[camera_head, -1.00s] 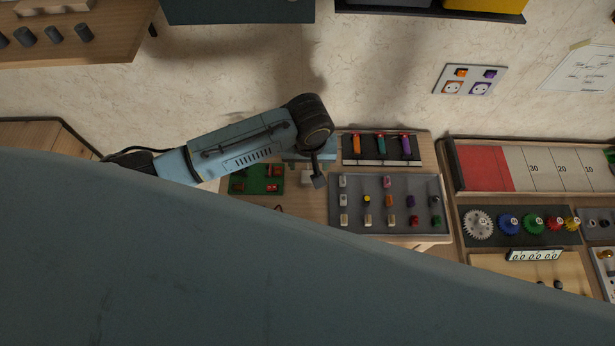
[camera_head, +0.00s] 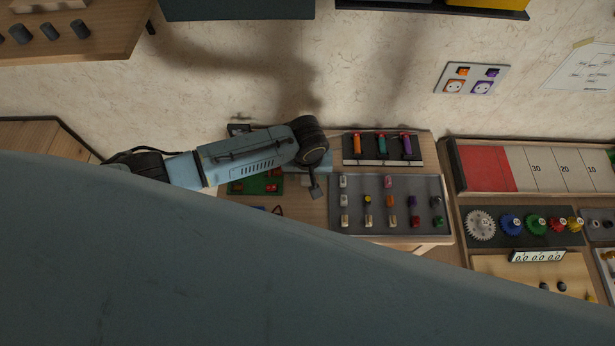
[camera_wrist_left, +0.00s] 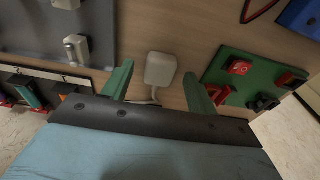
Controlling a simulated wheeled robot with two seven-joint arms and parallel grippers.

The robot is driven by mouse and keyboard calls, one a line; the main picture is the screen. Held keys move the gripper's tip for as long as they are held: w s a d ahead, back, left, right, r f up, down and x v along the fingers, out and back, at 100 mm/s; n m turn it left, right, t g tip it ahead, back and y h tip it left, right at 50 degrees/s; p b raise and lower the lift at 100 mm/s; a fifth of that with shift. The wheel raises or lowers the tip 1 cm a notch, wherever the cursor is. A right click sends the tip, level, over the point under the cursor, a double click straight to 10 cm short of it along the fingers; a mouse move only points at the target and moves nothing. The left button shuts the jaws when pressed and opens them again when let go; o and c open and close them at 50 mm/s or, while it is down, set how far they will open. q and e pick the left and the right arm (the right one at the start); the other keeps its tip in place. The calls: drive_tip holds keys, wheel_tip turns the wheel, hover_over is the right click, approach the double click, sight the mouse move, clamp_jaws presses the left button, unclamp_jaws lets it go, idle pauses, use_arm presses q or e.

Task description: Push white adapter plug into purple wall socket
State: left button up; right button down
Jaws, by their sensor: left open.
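The white adapter plug (camera_wrist_left: 160,69) lies on the wooden bench in the left wrist view, its thin cord running toward my gripper. My left gripper (camera_wrist_left: 158,82) is open, with one green finger on each side of the plug and visible gaps between. In the head view my left gripper (camera_head: 316,191) is over the bench beside the grey component board, and the plug is hidden there. The purple wall socket (camera_head: 482,87) is at the lower right of a grey wall plate, beside an orange one. My right gripper is not in view.
The grey component board (camera_head: 353,181) holds several small parts right of my gripper. A green circuit board (camera_wrist_left: 226,71) with red and black parts lies on the plug's other side. The wall around the socket plate (camera_head: 471,78) is clear.

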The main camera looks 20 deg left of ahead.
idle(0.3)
use_arm(q)
drive_tip(key=c, duration=1)
wheel_tip(320, 180, up, 10)
drive_tip(key=shift+p, duration=0.75)
